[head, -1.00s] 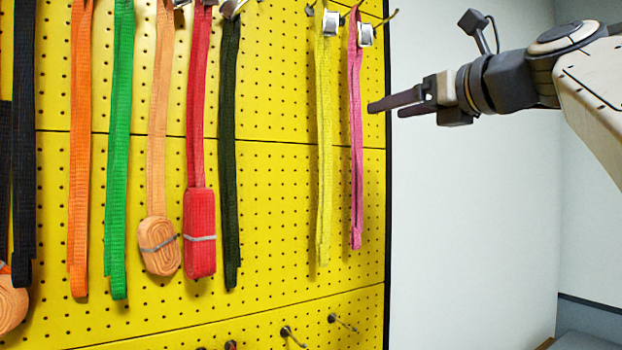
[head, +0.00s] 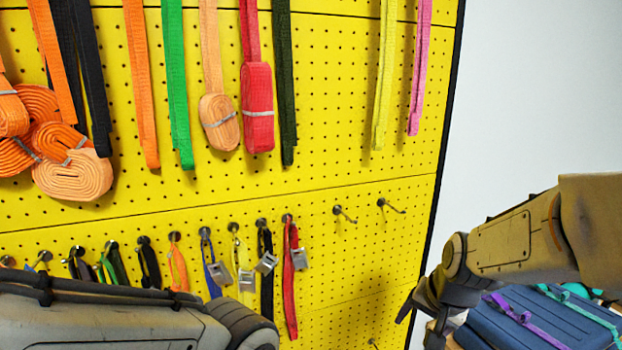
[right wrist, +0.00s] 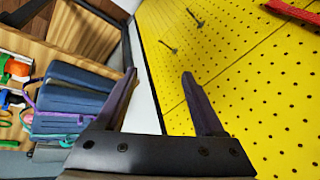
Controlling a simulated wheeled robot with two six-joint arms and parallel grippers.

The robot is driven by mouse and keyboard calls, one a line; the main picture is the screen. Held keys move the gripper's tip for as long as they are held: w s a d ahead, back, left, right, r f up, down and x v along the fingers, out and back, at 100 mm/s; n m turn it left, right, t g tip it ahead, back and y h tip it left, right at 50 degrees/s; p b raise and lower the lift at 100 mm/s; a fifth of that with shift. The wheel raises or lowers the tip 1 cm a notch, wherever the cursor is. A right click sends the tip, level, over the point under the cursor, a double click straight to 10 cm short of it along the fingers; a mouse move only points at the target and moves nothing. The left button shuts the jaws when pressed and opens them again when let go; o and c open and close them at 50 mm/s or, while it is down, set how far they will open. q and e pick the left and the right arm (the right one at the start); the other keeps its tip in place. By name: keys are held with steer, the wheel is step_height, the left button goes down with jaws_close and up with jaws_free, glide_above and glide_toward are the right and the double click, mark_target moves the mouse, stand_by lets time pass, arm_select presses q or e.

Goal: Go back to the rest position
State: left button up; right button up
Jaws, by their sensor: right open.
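My right gripper (head: 415,320) is at the lower right of the head view, in front of the pegboard's right edge. It points downward there. In the right wrist view its two dark fingers (right wrist: 159,74) are spread apart, with nothing between them. My left arm crosses the lower left of the head view, and its gripper is out of the picture. The yellow pegboard (head: 330,240) with hanging straps fills most of the head view.
Several straps hang above, among them a red one (head: 258,110) and a pink one (head: 418,70). Short buckled straps, including a red one (head: 290,290), hang on lower hooks. Two bare hooks (head: 345,214) stick out. A blue case (head: 545,320) stands at the lower right.

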steer(key=s+a+f+n+g, duration=0.2)
steer(key=s+f+n, duration=0.4)
steer(key=s, duration=0.1)
steer(key=s+a+n+g+b, duration=0.2)
steer(key=s+a+n+b, duration=0.3)
steer(key=s+a, duration=0.8)
steer(key=s+n, duration=0.1)
steer(key=n, duration=0.2)
steer(key=shift+f+b, duration=0.2)
steer(key=shift+b, duration=0.15)
